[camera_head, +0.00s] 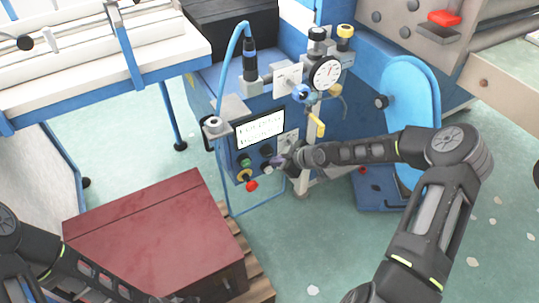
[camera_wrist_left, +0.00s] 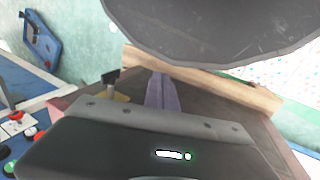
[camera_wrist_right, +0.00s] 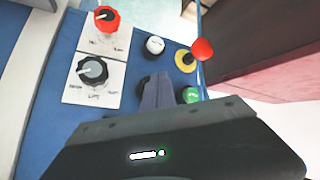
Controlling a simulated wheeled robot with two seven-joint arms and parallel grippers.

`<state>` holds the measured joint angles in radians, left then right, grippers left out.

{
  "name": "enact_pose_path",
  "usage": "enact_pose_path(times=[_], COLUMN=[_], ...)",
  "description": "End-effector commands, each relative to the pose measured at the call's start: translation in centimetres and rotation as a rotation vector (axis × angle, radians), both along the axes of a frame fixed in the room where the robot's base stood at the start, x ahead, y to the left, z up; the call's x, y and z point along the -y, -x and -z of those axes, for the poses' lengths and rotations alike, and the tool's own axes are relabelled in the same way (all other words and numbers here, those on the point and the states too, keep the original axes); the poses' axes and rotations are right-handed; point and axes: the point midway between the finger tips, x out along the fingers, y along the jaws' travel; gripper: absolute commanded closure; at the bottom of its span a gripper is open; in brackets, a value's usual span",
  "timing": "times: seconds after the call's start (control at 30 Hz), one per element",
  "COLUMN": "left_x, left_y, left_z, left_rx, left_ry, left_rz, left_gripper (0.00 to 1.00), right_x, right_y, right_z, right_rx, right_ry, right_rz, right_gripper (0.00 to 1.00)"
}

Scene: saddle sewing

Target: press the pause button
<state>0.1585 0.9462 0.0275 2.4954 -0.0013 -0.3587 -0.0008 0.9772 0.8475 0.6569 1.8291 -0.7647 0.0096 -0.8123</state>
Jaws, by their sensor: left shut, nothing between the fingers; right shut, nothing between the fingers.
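The blue control panel (camera_head: 228,150) has a white text screen (camera_head: 260,130) with buttons below it. In the right wrist view I see a white button (camera_wrist_right: 155,45), a green button (camera_wrist_right: 190,95) and a red mushroom button (camera_wrist_right: 202,50) by a yellow ring (camera_wrist_right: 186,60). No label marks which one is pause. My right gripper (camera_head: 278,162) is shut and empty at the buttons; its fingers (camera_wrist_right: 160,88) partly cover a dark button beside the green one. I cannot tell whether they touch it. My left gripper (camera_wrist_left: 160,92) is shut and empty over the dark red box (camera_head: 155,235).
A red knob (camera_wrist_right: 107,18) and a black knob (camera_wrist_right: 92,70) sit on white plates beside the buttons. The box rests on a wooden pallet (camera_head: 257,280). Green floor (camera_head: 300,245) is clear at front.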

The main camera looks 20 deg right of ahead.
Motion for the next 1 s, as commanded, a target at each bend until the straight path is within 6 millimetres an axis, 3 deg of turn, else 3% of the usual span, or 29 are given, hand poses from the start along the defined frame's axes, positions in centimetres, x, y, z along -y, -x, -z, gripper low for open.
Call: enact_pose_path(times=[1.0], left_x=[0.01], left_y=[0.00], left_z=[0.40], left_rx=[0.000], left_ry=[0.000], left_rz=[0.000], left_gripper=[1.00], right_x=[-0.14], right_y=[-0.85], right_z=[-0.03], right_rx=[0.000], right_ry=[0.000], right_rz=[0.000], right_gripper=[1.00])
